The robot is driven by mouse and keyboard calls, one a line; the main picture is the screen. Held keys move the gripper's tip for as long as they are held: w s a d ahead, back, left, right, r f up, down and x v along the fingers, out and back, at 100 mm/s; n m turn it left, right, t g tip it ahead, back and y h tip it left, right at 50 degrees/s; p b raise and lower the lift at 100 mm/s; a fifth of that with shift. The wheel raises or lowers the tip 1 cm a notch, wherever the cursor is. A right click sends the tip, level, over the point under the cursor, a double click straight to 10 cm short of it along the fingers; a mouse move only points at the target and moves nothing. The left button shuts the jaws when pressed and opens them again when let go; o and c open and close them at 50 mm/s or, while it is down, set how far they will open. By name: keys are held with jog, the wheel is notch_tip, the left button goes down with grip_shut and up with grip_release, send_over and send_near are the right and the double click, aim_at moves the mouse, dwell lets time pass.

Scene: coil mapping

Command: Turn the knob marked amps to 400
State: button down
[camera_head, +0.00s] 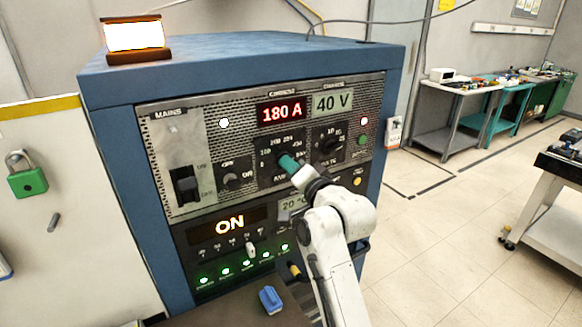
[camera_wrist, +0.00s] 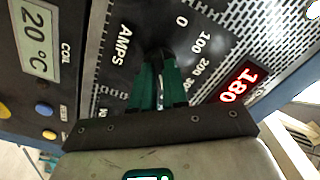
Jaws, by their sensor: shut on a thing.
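The blue cabinet's front panel (camera_head: 210,138) faces me. My gripper (camera_head: 287,162) reaches to the dial in the panel's middle. In the wrist view, the green fingers of my gripper (camera_wrist: 161,72) are shut on the dark amps knob (camera_wrist: 158,51), which they largely hide. The AMPS label (camera_wrist: 122,45) and the scale figures 0, 100, 200 and part of 300 show around it. The knob's pointer is hidden. The red display (camera_head: 282,112) above the dial reads 180 A; it also shows in the wrist view (camera_wrist: 240,85).
A small off/on knob (camera_head: 232,180) and the mains switch (camera_head: 186,187) are to the left. A lit lamp (camera_head: 134,36) stands on top.

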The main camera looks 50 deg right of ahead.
jog(key=shift+f, duration=0.15)
jog(key=c, duration=1.1)
grip_release()
jog(key=shift+c, duration=0.2)
jog(key=shift+s, duration=0.15)
jog(key=b+v, duration=0.2)
jog(key=v, duration=0.8)
jog(key=shift+s+b, duration=0.25)
jog(key=shift+b, duration=0.1)
jog(key=shift+a, duration=0.1)
jog(key=s+a+f+n+g+y, duration=0.2)
jog(key=a+f+n+g, duration=0.15)
jog(key=f, duration=0.55)
jog(key=s+a+f+n+g+y, duration=0.1)
jog(key=s+a+f+n+g, duration=0.25)
jog(key=f, duration=0.65)
jog(key=s+a+f+n+g+y, duration=0.1)
jog(key=s+a+f+n+g, duration=0.2)
jog(key=s+f, duration=0.4)
jog(key=s+a+f+n+g, duration=0.3)
jog(key=s+f+g, duration=0.3)
jog(key=s, duration=0.5)
notch_tip(320, 180, down, 2)
jog(key=shift+s+a+f+y, duration=0.2)
jog(key=shift+s+a+y, duration=0.2)
jog(key=shift+a, duration=0.25)
